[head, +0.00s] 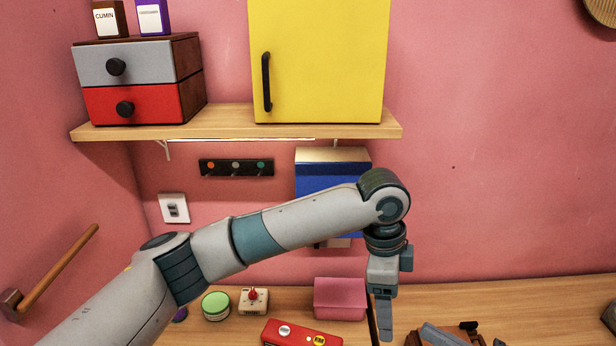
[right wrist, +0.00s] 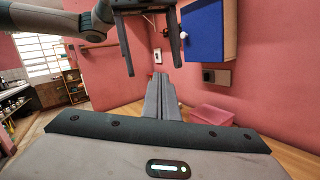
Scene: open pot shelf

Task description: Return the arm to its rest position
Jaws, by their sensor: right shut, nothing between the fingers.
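My left arm crosses the head view from the lower left. Its gripper (head: 384,318) hangs down in front of the shelf, seen edge-on there. In the right wrist view the left gripper (right wrist: 150,62) has two dark fingers spread apart, with nothing between them. My right gripper (head: 432,330) shows low at the right in the head view, partly cut off by the bottom edge. In the right wrist view the right gripper's fingers (right wrist: 159,82) lie together, shut and empty, pointing towards the left gripper.
A pink box (head: 340,297), a red box with buttons (head: 300,333), a green-topped tin (head: 215,305) and a small device (head: 253,303) stand on the worktop (head: 540,289). Above are a blue cabinet (head: 312,176), a yellow cabinet (head: 330,60) and drawers (head: 150,64).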

